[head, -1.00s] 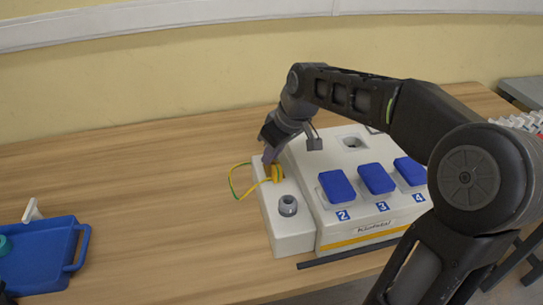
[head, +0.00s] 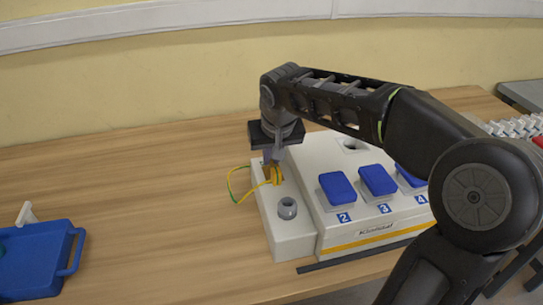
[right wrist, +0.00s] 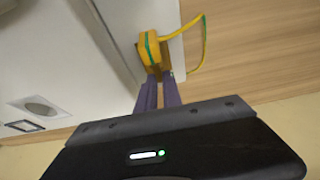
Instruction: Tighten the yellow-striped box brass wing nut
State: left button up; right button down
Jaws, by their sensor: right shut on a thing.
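The white socket box with a yellow stripe (head: 366,241) stands on the table, with a lower white side section (head: 293,240) along its left. My right gripper (head: 272,163) points down over the far end of that section, at the yellow-green wire's end (head: 277,176). The right wrist view shows its fingers (right wrist: 159,93) close together, just at the yellow-green wire end (right wrist: 149,48). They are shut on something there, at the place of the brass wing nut. The nut itself is hidden by the fingers. My left gripper does not show clearly.
A grey round post (head: 288,208) stands on the side section near the gripper. Blue socket covers (head: 337,187) sit on the box top. A blue tray (head: 38,262) lies at the left. The table between tray and box is clear.

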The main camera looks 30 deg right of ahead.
jog(key=shift+r, duration=0.1)
jog(key=c, duration=1.8)
grip_release()
jog(key=shift+v, duration=3.9)
